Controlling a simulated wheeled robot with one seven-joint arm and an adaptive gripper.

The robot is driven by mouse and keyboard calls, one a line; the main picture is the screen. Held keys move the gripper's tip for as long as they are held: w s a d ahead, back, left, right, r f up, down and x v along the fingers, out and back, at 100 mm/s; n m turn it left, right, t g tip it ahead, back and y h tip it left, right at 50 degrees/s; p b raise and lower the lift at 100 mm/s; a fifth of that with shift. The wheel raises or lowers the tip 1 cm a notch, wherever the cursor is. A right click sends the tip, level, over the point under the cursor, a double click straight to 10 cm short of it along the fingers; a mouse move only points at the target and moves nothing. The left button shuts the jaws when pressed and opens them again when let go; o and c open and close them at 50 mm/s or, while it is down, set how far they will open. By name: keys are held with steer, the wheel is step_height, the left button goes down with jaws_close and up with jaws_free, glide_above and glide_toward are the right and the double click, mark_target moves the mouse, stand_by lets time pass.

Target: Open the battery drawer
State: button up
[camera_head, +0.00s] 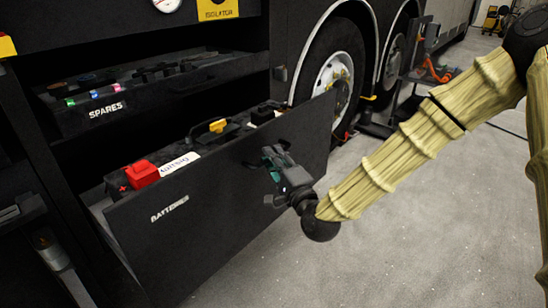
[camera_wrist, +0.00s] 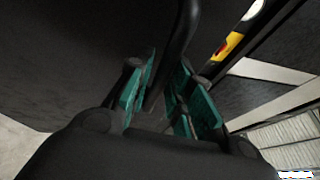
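The battery drawer (camera_head: 215,220) is black, labelled BATTERIES, and stands pulled well out of the coach's side. Inside it is a dark battery with a red terminal cover (camera_head: 142,174) and a white label. My gripper (camera_head: 272,162) is at the right part of the drawer front, on its outer face. In the wrist view, a dark curved handle (camera_wrist: 181,35) runs down between the green finger pads of my gripper (camera_wrist: 163,95). The fingers are closed around it with little gap. The handle is mostly hidden by my gripper in the head view.
A SPARES drawer or tray (camera_head: 105,112) sits above, inside the bay. A coach wheel (camera_head: 335,75) is behind the drawer at the right. Orange-and-grey equipment (camera_head: 430,70) stands farther back. The grey floor (camera_head: 400,240) in front of the drawer is clear.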

steer(key=v, duration=1.1)
steer(key=shift+s+d, duration=0.2)
steer(key=shift+s, duration=0.05)
steer(key=shift+f, duration=0.2)
steer(key=s+d+f+n+g+h, duration=0.1)
steer(key=s+d+f+n+g, duration=0.2)
steer(key=f, duration=0.7)
steer(key=s+f+n+g+h, duration=0.1)
steer(key=s+f+g+h, duration=0.2)
steer(key=f, duration=0.7)
steer(key=s+d+f+n+g, duration=0.25)
steer(key=s+f, duration=0.25)
steer(key=f, duration=0.5)
steer(key=s+d+f+n+g+h, duration=0.25)
steer(key=s+d+f, duration=0.2)
steer(key=s, duration=0.25)
steer(key=s+d+f+n+g+h, duration=0.1)
steer(key=s+d+f+g, duration=0.25)
steer(key=s+f, duration=0.3)
steer(key=s+d+f+n+g+h, duration=0.25)
steer(key=s+d+f, duration=0.2)
steer(key=s, duration=0.35)
step_height(320, 180, up, 26)
steer(key=d+p, duration=0.1)
steer(key=p, duration=2.5)
steer(key=shift+s+r, duration=0.2)
steer(key=shift+s, duration=0.2)
